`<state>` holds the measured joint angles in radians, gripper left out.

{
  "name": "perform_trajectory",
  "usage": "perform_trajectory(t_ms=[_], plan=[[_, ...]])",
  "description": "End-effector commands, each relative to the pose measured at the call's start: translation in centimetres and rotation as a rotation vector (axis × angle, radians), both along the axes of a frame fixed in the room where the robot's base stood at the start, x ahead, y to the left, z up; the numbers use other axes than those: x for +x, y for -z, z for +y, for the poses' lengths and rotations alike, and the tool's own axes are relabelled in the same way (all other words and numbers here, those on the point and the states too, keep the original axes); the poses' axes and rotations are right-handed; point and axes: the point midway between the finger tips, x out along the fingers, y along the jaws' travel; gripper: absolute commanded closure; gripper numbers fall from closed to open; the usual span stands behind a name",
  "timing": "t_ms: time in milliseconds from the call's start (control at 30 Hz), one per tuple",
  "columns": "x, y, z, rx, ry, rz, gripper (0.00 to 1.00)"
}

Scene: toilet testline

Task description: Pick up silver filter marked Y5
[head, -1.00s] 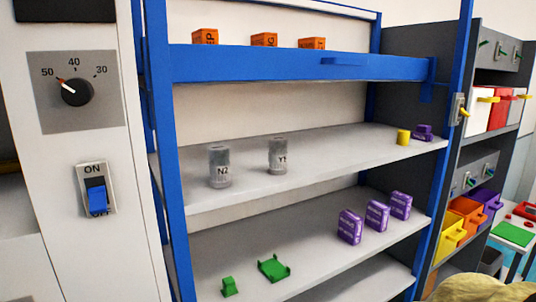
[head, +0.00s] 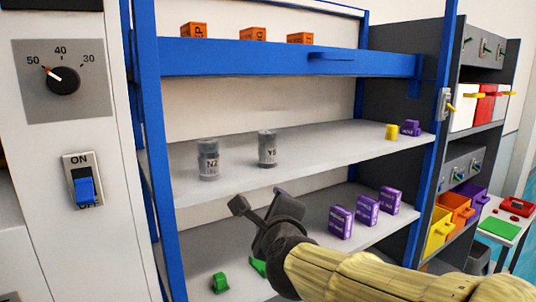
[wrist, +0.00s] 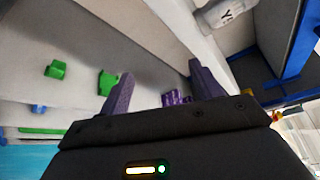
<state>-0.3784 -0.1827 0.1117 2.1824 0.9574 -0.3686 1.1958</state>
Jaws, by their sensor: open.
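The silver filter marked Y5 (head: 267,149) stands upright on the middle shelf, to the right of a like filter marked N2 (head: 208,160). In the wrist view a pale cylinder with a Y on it (wrist: 224,14) shows at the top edge, partly cut off. My gripper (head: 262,205) is open and empty, in front of the shelf and below the filters. In the wrist view its two fingers (wrist: 157,82) are spread with nothing between them.
The blue-framed shelf (head: 251,58) has orange boxes (head: 253,34) on top. Yellow (head: 392,131) and purple (head: 411,128) items are at the middle shelf's right. Purple boxes (head: 367,210) and green parts (head: 220,283) are on the lower shelf. A switch panel (head: 83,180) stands left.

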Motion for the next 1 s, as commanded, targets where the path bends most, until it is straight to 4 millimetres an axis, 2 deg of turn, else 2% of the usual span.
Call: perform_trajectory(t_ms=[33,100,200,300,367,467,767,867,1000], plan=[[-0.6,-2.4,0.8,0.165,0.039,-0.033,0.35],[-1.6,-5.4,1.3,0.416,0.103,-0.063,0.35],[-3.1,-8.6,1.5,0.739,0.176,-0.081,0.35],[-4.4,-10.4,1.4,0.974,0.228,-0.08,0.35],[-4.9,-11.0,1.3,1.059,0.248,-0.078,0.35],[-5.3,-11.3,1.2,1.12,0.264,-0.075,0.35],[-5.1,-11.3,1.2,1.118,0.265,-0.074,0.35],[-4.3,-11.3,1.2,1.117,0.266,-0.073,0.35],[-2.1,-11.4,1.2,1.113,0.268,-0.072,0.35]])
